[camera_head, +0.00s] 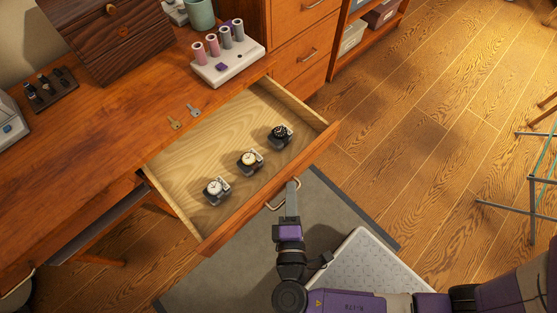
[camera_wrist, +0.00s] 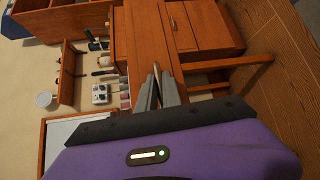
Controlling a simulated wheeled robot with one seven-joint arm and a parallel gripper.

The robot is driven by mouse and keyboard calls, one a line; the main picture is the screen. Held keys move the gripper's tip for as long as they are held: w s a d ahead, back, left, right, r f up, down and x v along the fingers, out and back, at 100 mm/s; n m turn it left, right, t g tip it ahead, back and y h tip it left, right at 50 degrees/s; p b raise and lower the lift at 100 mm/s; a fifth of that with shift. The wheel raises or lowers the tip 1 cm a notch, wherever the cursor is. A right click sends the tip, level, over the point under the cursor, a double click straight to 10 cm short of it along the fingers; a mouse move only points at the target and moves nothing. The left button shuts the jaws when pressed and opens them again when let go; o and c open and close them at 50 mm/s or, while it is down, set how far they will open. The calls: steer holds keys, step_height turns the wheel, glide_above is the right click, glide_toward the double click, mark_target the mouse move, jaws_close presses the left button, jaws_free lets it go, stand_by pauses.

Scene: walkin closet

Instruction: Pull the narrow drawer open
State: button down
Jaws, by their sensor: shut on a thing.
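The narrow drawer (camera_head: 172,162) of the wooden desk stands well open in the head view, its pale inside showing. Three watches on small stands sit in a row in it: a white-faced one (camera_head: 213,190), a cream-faced one (camera_head: 249,160) and a black one (camera_head: 280,135). A metal bar handle (camera_head: 275,205) is on the drawer's front. My gripper (camera_head: 292,190) is at this handle, shut on it, with the fingers partly hiding it. In the wrist view, the fingers (camera_wrist: 158,92) meet at the wooden drawer front.
A spool rack (camera_head: 228,65) and two keys (camera_head: 183,117) lie on the desk top (camera_head: 100,115). A cabinet with drawers (camera_head: 300,45) stands behind the open drawer. A grey rug (camera_head: 240,260) lies below, and a metal-framed stand (camera_head: 530,180) is at the right.

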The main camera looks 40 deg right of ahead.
steer(key=shift+s, duration=0.8)
steer(key=c, duration=1.8)
jaws_free()
steer(key=shift+a, duration=0.1)
steer(key=v, duration=0.7)
steer(key=shift+s+a, duration=0.15)
steer(key=shift+s, duration=0.1)
